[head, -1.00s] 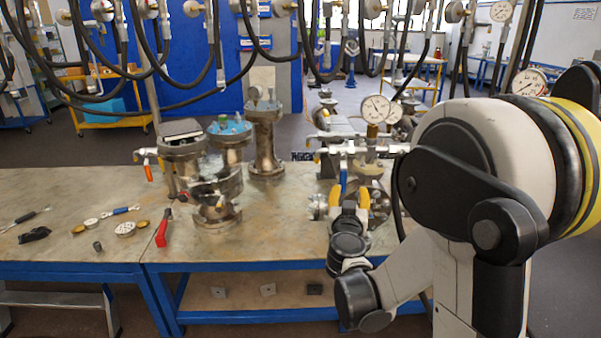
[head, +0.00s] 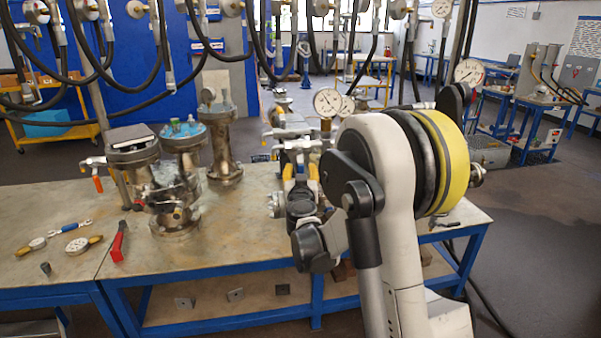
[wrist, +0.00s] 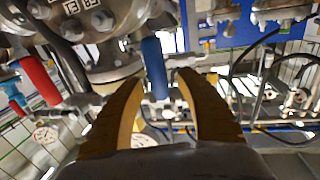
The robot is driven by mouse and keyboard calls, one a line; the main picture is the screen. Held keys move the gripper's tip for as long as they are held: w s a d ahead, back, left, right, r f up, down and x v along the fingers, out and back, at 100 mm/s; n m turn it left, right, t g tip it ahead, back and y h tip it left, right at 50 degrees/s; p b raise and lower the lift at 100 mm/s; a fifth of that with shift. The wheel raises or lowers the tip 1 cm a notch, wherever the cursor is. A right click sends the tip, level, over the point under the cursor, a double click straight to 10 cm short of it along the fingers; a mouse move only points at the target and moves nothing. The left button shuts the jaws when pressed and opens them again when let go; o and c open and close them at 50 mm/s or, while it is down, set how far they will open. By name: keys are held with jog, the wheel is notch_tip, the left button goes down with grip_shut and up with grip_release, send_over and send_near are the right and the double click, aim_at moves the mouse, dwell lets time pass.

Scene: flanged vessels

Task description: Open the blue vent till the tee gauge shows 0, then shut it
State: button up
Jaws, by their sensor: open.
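The blue vent handle (wrist: 154,68) stands between the two yellow fingers of my gripper (wrist: 160,84) in the wrist view, with a gap visible on each side. The gripper is open. In the head view my gripper (head: 301,172) is at the valve assembly (head: 302,145) on the bench's right part, and the fingers mostly hide the handle. A white dial gauge (head: 327,102) stands above this assembly, with a second dial (head: 346,106) partly behind it. The needle readings are too small to tell. I cannot tell whether the vent is open.
Flanged metal vessels (head: 180,222) stand left of the gripper on the bench (head: 215,252). A red-handled tool (head: 119,241) and loose gauges (head: 77,245) lie further left. Black hoses (head: 130,85) hang overhead. A red handle (wrist: 40,80) shows left in the wrist view.

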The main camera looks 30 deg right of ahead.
grip_shut()
jog(key=shift+a+m, duration=0.15)
jog(key=shift+m, duration=0.15)
jog(key=w+a+r+m+y+p, duration=0.1)
jog(key=a+r+m+y+p, duration=0.2)
jog(key=m, duration=1.2)
jog(key=shift+w+a+r+g+y+p, duration=0.35)
jog(key=shift+a+r+p, duration=0.6)
jog(key=shift+r+p, duration=0.45)
jog(key=shift+f, duration=0.1)
grip_release()
jog(key=shift+s, duration=0.1)
